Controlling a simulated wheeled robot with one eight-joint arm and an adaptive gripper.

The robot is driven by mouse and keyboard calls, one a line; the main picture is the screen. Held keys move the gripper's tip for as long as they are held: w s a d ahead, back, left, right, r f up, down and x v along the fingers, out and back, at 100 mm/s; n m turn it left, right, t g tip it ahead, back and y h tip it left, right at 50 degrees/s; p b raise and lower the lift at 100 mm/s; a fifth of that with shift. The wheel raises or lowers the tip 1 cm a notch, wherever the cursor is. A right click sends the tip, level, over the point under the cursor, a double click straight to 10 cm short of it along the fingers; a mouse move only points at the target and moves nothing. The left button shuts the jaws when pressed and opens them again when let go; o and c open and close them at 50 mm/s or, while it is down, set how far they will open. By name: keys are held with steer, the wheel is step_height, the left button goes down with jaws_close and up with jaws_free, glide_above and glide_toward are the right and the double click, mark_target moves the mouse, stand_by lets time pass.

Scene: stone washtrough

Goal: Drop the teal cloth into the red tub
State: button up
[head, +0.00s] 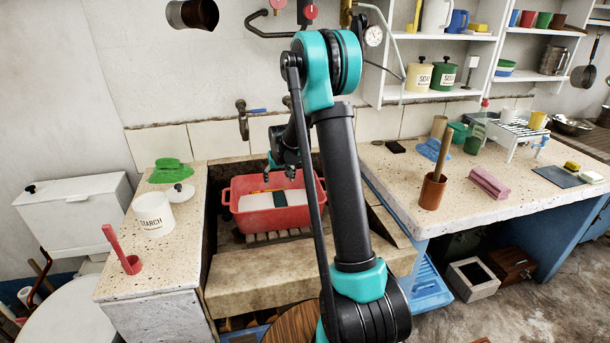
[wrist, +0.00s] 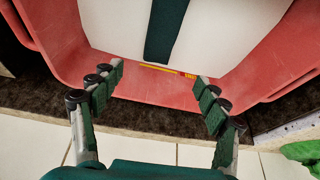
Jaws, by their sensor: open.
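The red tub (head: 272,220) sits in the stone trough. It also shows in the wrist view (wrist: 240,84). Inside it is a white surface (wrist: 105,20), and I cannot tell if this is cloth or liquid. A narrow dark teal strip (wrist: 165,28), which looks like the teal cloth, lies across the white inside the tub; it also shows in the head view (head: 280,199). My gripper (wrist: 157,100) is open over the tub's back edge, with nothing between its fingers. In the head view, my gripper (head: 281,173) is partly hidden by my arm.
A bright green cloth (head: 168,174) lies on the left counter by a white starch pot (head: 154,214) and a red-handled tool (head: 122,252). The right counter holds a brown cup (head: 432,191), a blue cloth (head: 430,150) and a pink block (head: 489,183). Taps (head: 242,120) stand behind the trough.

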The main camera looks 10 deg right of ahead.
steer(key=v, duration=1)
steer(key=s+d+f, duration=0.2)
steer(key=s+f, duration=0.1)
steer(key=s, duration=1.5)
steer(key=s+d+f, duration=0.2)
steer(key=s+f, duration=0.1)
steer(key=s, duration=1.6)
steer(key=shift+f, duration=0.2)
